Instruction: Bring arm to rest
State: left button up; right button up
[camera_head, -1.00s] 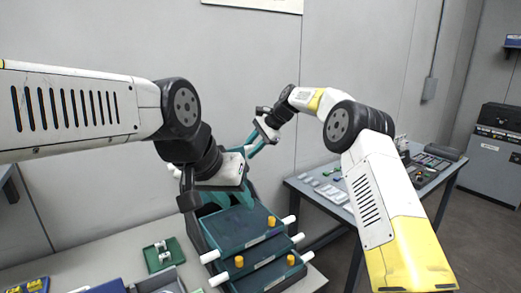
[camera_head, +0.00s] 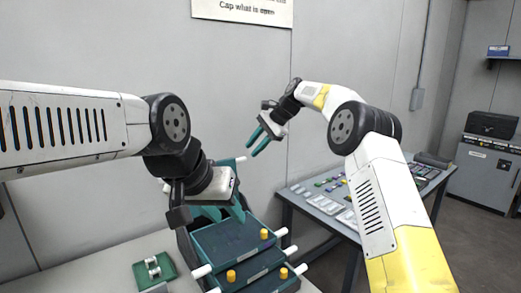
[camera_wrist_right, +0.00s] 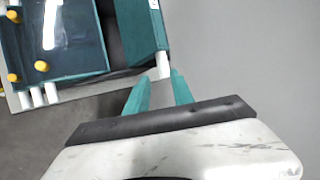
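My left gripper (camera_head: 220,212) is the lower one in the head view. Its teal fingers are spread and point down over the upper part of a teal tiered tray unit (camera_head: 225,240), with nothing visible between them. Whether they touch the unit I cannot tell. My right gripper (camera_head: 256,141) is up and to the right of it, in front of the grey wall. Its two teal fingers are apart and empty. In the right wrist view the same gripper (camera_wrist_right: 159,77) is open, with a white peg of the tray unit (camera_wrist_right: 75,40) visible beyond the fingertips.
A small green tray (camera_head: 140,272) with a metal-looking part stands on the light table (camera_head: 95,268) at lower left. A grey cabinet (camera_head: 485,175) stands far right. Clear space surrounds my right gripper.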

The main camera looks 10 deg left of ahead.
jog(key=s+d+r+n+t+h, duration=0.2)
jog(key=s+d+r, duration=0.3)
jog(key=s+d, duration=0.4)
jog(key=s+d+r+n+t+h, duration=0.1)
jog(key=s+d+r+n, duration=0.1)
jog(key=s+d+r, duration=0.5)
jog(key=s+d+f+n, duration=0.1)
jog(key=s+d+f, duration=0.3)
jog(key=s, duration=0.4)
jog(key=s+d+f+n+t+h, duration=0.1)
jog(key=s+d+f, duration=0.3)
jog(key=s, duration=0.4)
jog(key=s+d+f+n+t+h, duration=0.1)
jog(key=s+d+f, duration=0.3)
jog(key=s, duration=0.5)
jog(key=shift+d+n, duration=0.6)
jog(key=shift+d, duration=0.45)
jog(key=shift+s, duration=0.1)
